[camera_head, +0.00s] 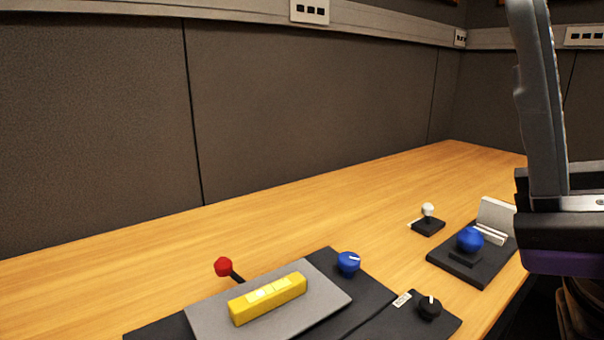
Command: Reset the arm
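My arm (540,110) stands at the right edge of the head view, a grey link rising past the top of the picture. A dark section with a purple band joins it lower down. I see no gripper fingers, so my gripper's opening is not shown. The arm is apart from the controls on the wooden desk (130,255). A blue ball (470,240) sits on a black panel (487,268) just left of the arm, with a light grey upright piece (496,216) behind it.
A small white-topped stick (428,210) stands behind. In front are a red-knobbed lever (223,267), a yellow block (268,298) on a grey plate (325,292), a blue dial (348,262) and a black dial (429,307). A grey partition (310,110) backs the desk. The rear desk strip is clear.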

